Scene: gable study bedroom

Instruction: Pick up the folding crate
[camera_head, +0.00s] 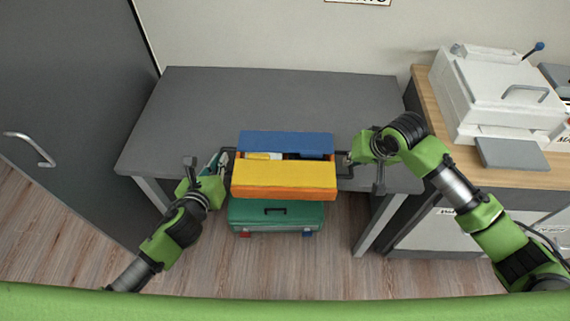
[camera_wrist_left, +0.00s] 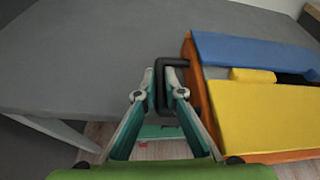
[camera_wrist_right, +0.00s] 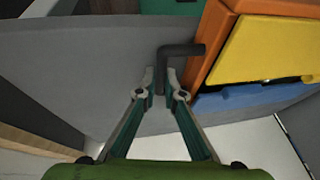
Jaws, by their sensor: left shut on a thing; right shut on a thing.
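The folding crate (camera_head: 283,190) is orange, with a blue flap (camera_head: 286,144) and a yellow flap (camera_head: 283,173) on top and a narrow gap between them. It appears level at the table's front edge; I cannot tell whether it touches the table. My left gripper (camera_head: 224,163) is shut on the black handle at its left side, seen close in the left wrist view (camera_wrist_left: 163,84). My right gripper (camera_head: 347,160) is shut on the black handle at its right side, also seen in the right wrist view (camera_wrist_right: 164,86). Something pale and yellow shows in the gap; the other contents are hidden.
The grey table (camera_head: 200,104) is bare behind the crate. A green case (camera_head: 274,216) sits low, below the crate. A wooden-topped cabinet (camera_head: 436,120) with a white machine (camera_head: 494,88) stands at right, and a dark door (camera_head: 70,110) at left.

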